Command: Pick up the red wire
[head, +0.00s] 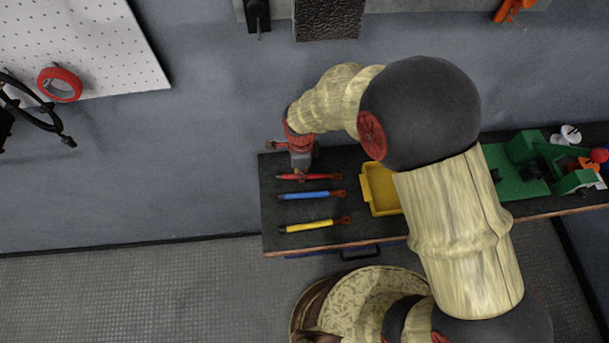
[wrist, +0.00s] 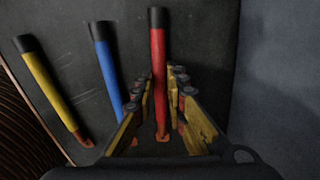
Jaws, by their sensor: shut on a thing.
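The red wire (head: 318,177) lies along the back of the dark bench top in the head view, at the left end of the bench. In the wrist view the red wire (wrist: 158,75) runs between the two fingers, with its black end pointing away. My gripper (head: 299,172) points down onto the red wire. In the wrist view my gripper (wrist: 158,105) has its yellow-sided fingers on either side of the red wire and is shut on it. I cannot tell whether the wire is lifted off the bench.
A blue wire (head: 311,195) and a yellow wire (head: 314,226) lie in front of the red one. A yellow tray (head: 368,192) stands to the right, partly behind my arm. A green device (head: 525,165) sits farther right. A grey wall rises close behind the bench.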

